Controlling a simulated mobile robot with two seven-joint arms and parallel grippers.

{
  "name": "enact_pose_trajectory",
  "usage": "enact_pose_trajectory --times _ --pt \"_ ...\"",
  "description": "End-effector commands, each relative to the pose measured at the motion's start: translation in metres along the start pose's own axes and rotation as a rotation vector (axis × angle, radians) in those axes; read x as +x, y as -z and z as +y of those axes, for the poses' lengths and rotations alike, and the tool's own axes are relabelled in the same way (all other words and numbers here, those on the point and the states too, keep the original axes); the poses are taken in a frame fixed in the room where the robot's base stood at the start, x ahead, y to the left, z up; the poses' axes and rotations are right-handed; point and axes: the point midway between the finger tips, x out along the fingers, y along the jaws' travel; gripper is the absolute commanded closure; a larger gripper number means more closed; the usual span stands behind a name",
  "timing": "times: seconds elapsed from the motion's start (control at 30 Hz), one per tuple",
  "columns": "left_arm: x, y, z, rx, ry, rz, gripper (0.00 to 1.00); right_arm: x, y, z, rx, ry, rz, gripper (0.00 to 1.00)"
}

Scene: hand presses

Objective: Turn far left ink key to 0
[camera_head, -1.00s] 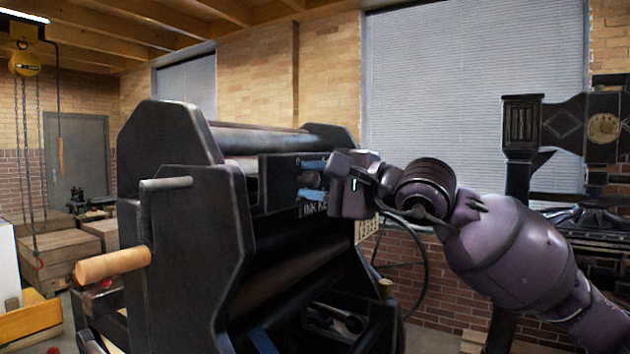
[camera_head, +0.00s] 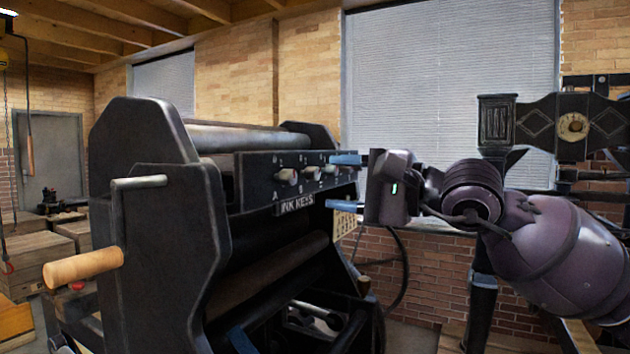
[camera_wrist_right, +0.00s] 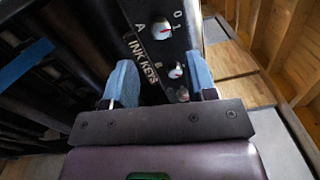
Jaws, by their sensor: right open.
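The far left ink key (camera_head: 288,175), marked A, is a pale round knob with a red mark on the press's dark panel (camera_head: 258,190). In the right wrist view the same far left key (camera_wrist_right: 162,30) shows near the top, beside the digits 0 and 1; its exact setting is too small to read. My right gripper (camera_head: 345,182) is open and empty at the right end of the panel, apart from the far left key. Its blue fingers frame the lower panel in the wrist view (camera_wrist_right: 163,82). My left gripper is not in view.
More ink keys (camera_head: 312,172) sit right of the far left one, close to my fingers. A wooden-handled crank (camera_head: 83,267) sticks out at the press's left side. Another press (camera_head: 540,120) stands at the right. The space before the panel is clear.

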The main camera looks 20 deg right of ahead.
Motion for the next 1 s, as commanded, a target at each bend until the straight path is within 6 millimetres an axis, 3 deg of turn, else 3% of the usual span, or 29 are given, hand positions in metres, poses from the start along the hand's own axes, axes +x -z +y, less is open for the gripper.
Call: enact_pose_trajectory --times 0.3,1.0 --pt "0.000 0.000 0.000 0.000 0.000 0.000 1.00 -0.023 0.000 0.000 0.000 0.000 0.000 0.48" --pt "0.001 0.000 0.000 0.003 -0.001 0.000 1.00 -0.025 -0.002 -0.002 0.057 0.014 -0.010 0.48"
